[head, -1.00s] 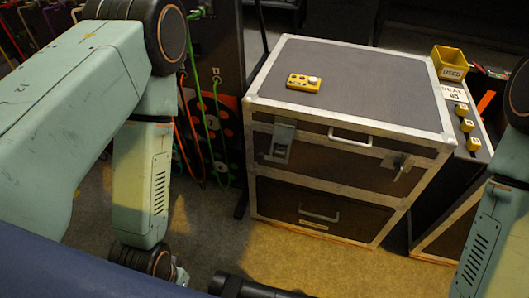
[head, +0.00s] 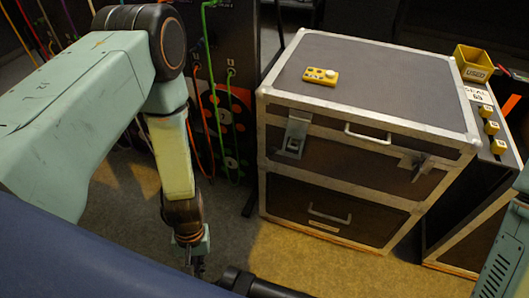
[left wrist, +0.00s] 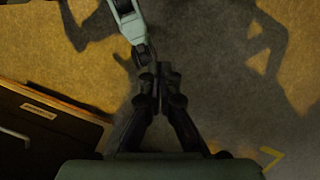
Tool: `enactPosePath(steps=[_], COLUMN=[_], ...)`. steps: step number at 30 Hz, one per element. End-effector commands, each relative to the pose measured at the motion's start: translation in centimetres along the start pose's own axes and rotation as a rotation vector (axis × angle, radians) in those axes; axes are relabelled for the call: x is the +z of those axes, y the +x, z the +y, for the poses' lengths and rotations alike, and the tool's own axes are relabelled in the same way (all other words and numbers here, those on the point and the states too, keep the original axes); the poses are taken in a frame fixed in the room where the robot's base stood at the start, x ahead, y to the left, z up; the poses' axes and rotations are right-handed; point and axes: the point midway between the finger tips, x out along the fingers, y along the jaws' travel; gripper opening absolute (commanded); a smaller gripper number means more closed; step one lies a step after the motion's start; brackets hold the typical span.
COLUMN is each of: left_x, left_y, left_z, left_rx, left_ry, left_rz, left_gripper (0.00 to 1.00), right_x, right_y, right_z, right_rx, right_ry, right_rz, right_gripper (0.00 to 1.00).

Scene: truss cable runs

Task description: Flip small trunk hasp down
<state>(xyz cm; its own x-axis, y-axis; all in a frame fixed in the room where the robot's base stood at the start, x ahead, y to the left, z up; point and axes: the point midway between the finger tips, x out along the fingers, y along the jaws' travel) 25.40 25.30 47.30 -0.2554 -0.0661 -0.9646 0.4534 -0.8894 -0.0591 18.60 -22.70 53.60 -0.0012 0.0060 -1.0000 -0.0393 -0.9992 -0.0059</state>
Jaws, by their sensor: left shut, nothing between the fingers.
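The trunk (head: 375,82) is a black case with pale metal edges and a grey lid, standing right of centre in the head view. A metal hasp (head: 294,135) is on the left of its front, across the lid seam. A second metal hasp (head: 418,165) is near the right front and seems to stick out; its exact angle is hard to tell. My left gripper (head: 200,268) hangs low over the floor, left of the trunk and apart from it. In the left wrist view its fingers (left wrist: 160,85) are together and empty.
A yellow remote (head: 320,76) lies on the lid. A yellow bin (head: 473,63) and yellow knobs (head: 491,127) are on the right-hand case. A dark rack with cables (head: 228,90) stands left of the trunk.

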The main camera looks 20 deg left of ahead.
Motion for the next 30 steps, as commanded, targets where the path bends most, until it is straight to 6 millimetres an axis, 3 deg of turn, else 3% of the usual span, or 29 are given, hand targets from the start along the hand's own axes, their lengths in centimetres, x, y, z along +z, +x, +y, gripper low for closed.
enactPosePath(steps=[3, 8, 14, 18, 24, 30], left_x=[-3.8, -9.0, -16.7, -21.4, -24.8, -25.4], left_y=[1.2, 0.1, -5.4, -11.5, -19.2, -22.1], left_z=[2.5, 6.7, 11.3, 12.7, 12.2, 11.6], left_rx=[0.105, 0.319, 0.683, 0.957, 1.233, 1.325], left_ry=[-0.14, -0.284, -0.356, -0.319, -0.199, -0.137], left_rz=[-0.09, -0.21, -0.318, -0.355, -0.364, -0.365], left_gripper=[0.0, 0.0, 0.0, 0.0, 0.0, 0.0], right_x=[0.0, 0.0, 0.0, 0.0, 0.0, 0.0], right_y=[1.6, 3.2, 5.2, 6.4, 7.5, 7.7], right_z=[0.0, 0.0, 0.0, 0.1, 0.1, 0.1], right_rx=[0.0, 0.0, 0.0, 0.0, 0.0, 0.0], right_ry=[0.0, 0.0, 0.0, 0.0, 0.0, 0.0], right_rz=[0.0, 0.0, 0.0, 0.0, 0.0, 0.0], right_gripper=[0.4, 0.4, 0.4, 0.4, 0.4, 0.4])
